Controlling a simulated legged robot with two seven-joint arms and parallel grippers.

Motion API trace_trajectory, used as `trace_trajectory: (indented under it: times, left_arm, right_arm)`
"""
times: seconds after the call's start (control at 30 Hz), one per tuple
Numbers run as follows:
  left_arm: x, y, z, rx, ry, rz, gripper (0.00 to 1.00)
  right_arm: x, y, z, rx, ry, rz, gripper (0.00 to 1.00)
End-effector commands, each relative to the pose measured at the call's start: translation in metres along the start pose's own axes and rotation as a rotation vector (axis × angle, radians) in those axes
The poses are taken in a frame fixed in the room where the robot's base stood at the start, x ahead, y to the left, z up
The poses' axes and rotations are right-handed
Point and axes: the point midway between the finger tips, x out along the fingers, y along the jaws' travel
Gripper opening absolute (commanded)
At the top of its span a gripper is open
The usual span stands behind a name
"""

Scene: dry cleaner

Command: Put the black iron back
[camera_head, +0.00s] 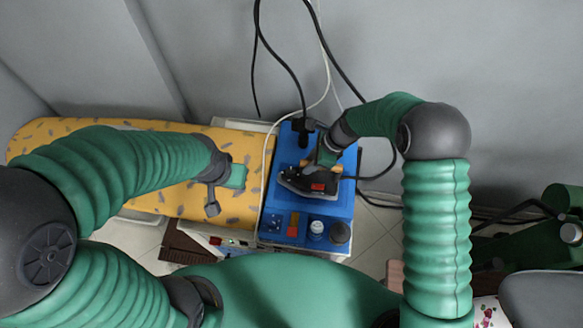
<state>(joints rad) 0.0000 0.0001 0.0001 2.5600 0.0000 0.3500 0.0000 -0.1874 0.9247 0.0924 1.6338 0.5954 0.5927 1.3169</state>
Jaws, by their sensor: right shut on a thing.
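The black iron (306,183) is over the blue steam station (347,205) in the head view. My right gripper (322,164) comes down from the upper right and is shut on the iron, at its handle. The gripper covers part of the iron, and I cannot tell whether the iron touches the station's top. My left gripper (222,192) is over the yellow ironing board (192,203), left of the station. I cannot make out whether its fingers are open or shut.
Black cables (293,72) and a white cord hang down the grey wall (390,50) behind the station. Knobs and a red switch (293,226) sit at the station's front edge. Green equipment (540,235) stands at the far right. Tiled floor shows beside the station.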

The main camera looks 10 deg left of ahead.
Motion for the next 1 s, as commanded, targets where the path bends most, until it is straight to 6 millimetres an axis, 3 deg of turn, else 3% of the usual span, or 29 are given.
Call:
trace_trajectory:
  times: [0.2, 0.5, 0.73, 0.77, 0.9, 1.0]
  left_arm:
    - [0.006, 0.000, 0.001, 0.000, 0.000, 0.000, 0.00]
    - [0.037, 0.000, 0.009, 0.000, 0.000, 0.000, 0.00]
    - [0.035, 0.000, 0.008, 0.000, 0.000, 0.000, 0.00]
    - [0.036, 0.000, 0.009, 0.000, 0.000, 0.000, 0.00]
    - [0.036, 0.000, 0.009, 0.000, 0.000, 0.000, 0.00]
    - [0.036, 0.000, 0.009, 0.000, 0.000, 0.000, 0.00]
  right_arm:
    - [-0.007, -0.011, -0.014, -0.001, -0.005, -0.004, 0.00]
    - [0.026, -0.012, -0.028, -0.003, -0.004, -0.004, 0.00]
    - [0.026, -0.013, -0.029, -0.003, -0.003, -0.003, 0.00]
    - [0.029, -0.010, -0.032, -0.001, 0.001, 0.003, 0.28]
    - [0.029, -0.011, -0.031, -0.001, 0.000, 0.003, 0.46]
    - [0.028, -0.010, -0.031, -0.002, 0.000, 0.002, 0.47]
